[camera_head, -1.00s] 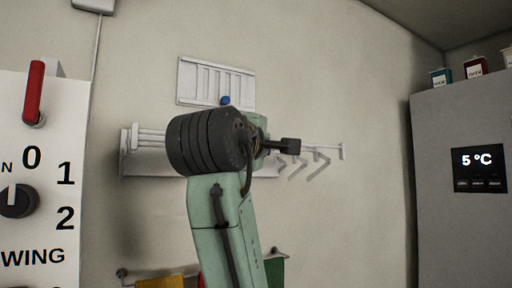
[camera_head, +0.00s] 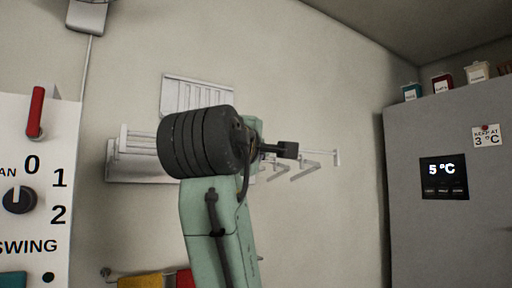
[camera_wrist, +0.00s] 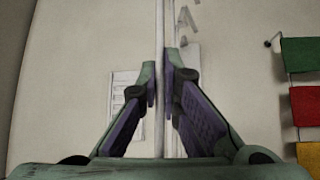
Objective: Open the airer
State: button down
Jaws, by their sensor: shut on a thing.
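The airer (camera_head: 137,172) is a white frame of thin rails on the wall, with angled arms (camera_head: 300,168) showing to the right. My arm hides its middle in the head view. In the wrist view a long white rail of the airer (camera_wrist: 160,30) runs between my two fingers. My gripper (camera_wrist: 162,80) is shut on this rail, with one purple-padded finger on each side. In the head view my gripper is largely hidden behind my arm.
A white slatted panel (camera_head: 195,95) is on the wall above the airer. A control panel with a red lever (camera_head: 36,111) stands at the left. A grey fridge (camera_head: 430,240) stands at the right. Coloured cloths (camera_head: 140,282) hang below.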

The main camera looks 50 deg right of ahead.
jog(key=c, duration=1.8)
grip_release()
jog(key=v, duration=0.7)
jog(key=shift+s+a+f, duration=0.1)
jog(key=shift+s+a, duration=0.05)
jog(key=shift+a, duration=0.05)
